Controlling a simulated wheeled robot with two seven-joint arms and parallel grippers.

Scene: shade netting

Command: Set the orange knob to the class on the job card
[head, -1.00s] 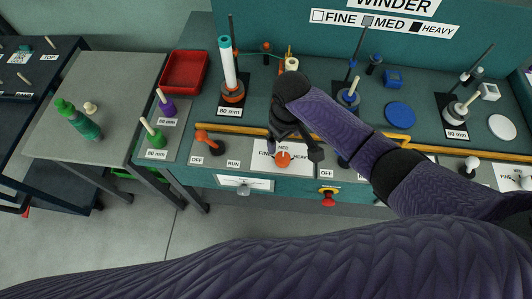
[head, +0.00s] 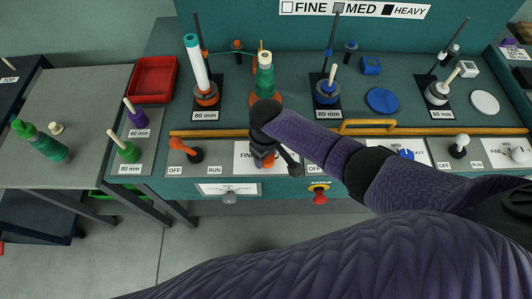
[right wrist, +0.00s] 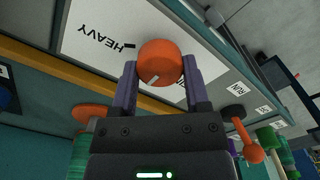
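The orange knob (right wrist: 160,62) has a short pale mark on its face and sits between the two fingers of my right gripper (right wrist: 160,75). The fingers touch its sides, as far as I can tell. In the head view my right gripper (head: 268,158) covers most of the knob and its dial plate (head: 242,153). My left gripper is out of view.
An orange lever (head: 184,147) stands left of the dial, by OFF and RUN labels. A red button (head: 319,196) juts from the front panel. A yellow rail (head: 215,132) runs behind the controls.

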